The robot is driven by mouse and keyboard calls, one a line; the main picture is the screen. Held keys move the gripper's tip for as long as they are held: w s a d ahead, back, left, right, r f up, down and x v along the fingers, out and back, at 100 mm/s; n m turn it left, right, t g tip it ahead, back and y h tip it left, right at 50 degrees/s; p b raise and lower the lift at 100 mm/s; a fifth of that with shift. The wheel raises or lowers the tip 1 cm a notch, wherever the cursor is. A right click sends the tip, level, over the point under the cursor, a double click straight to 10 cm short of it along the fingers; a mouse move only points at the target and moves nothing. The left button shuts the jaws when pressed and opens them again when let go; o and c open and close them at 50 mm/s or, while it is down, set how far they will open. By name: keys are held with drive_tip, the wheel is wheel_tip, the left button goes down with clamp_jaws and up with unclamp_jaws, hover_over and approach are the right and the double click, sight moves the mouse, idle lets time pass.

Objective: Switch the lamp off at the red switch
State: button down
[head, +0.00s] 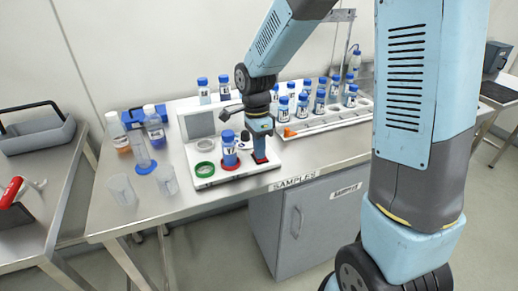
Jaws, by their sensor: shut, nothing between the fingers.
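A small red part (261,160) shows on the right of the white tray-like base (210,183), directly below my gripper; it may be the red switch, but most of it is hidden. My gripper (260,153) points down with its fingers shut and empty, its tips at or just above this red part. I cannot tell whether they touch. A thin metal stand with a flat top (340,15) rises at the back of the bench; I cannot tell whether it is the lamp, or whether any lamp is lit.
A blue-capped bottle (229,151) stands close left of my gripper, beside a green ring (205,169). A rack (325,124) with several blue-capped bottles stands right. Clear beakers (121,189) and a cylinder (141,150) stand left. The bench's front strip is clear.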

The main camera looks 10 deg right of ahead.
drive_tip(key=shift+f, duration=0.1)
drive_tip(key=shift+w+a, duration=0.2)
drive_tip(key=shift+w, duration=0.55)
drive_tip(key=shift+r, duration=0.2)
wheel_tip(320, 180, up, 14)
drive_tip(key=w, duration=0.2)
drive_tip(key=shift+a+f, duration=0.2)
drive_tip(key=shift+a, duration=0.15)
drive_tip(key=shift+d, duration=0.1)
